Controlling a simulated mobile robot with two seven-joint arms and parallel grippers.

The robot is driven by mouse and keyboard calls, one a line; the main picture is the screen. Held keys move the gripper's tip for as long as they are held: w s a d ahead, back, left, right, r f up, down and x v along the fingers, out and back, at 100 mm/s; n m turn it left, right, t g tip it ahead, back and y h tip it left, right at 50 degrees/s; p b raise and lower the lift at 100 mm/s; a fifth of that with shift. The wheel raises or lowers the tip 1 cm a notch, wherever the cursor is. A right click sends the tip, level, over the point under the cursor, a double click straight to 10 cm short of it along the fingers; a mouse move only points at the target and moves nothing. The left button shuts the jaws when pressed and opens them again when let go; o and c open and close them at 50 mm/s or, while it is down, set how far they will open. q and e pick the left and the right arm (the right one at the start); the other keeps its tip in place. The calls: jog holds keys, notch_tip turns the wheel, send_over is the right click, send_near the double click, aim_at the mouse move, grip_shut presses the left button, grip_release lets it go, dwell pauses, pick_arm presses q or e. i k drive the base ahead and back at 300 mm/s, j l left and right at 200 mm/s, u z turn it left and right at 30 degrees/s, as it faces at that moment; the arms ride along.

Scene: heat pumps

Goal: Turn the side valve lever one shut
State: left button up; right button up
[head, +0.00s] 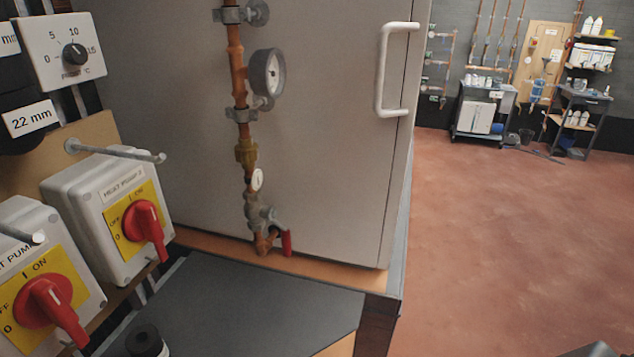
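A red valve lever (286,243) sits at the lower end of a vertical copper pipe (236,65) on the side of a large grey cabinet (330,130). The lever hangs down, roughly in line with the pipe, just right of the grey valve body (262,217). A round white tag (257,180) is on the pipe above the valve; its marking is too small to read. Neither of my grippers can be made out in the head view, and nothing touches the lever.
Two switch boxes with red rotary handles (145,228) (50,305) stand at the left, with metal pegs sticking out nearby. A round gauge (267,72) juts from the pipe. A dark worktop (250,305) lies below the valve. Open red floor (500,230) is at the right.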

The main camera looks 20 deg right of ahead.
aim_at(272, 213)
jog(key=z, duration=0.45)
jog(key=i+l+u, duration=0.15)
jog(key=l, duration=0.25)
jog(key=l+u, duration=0.1)
jog(key=l, duration=0.35)
jog(key=i+l+u, duration=0.15)
jog(key=l, duration=0.3)
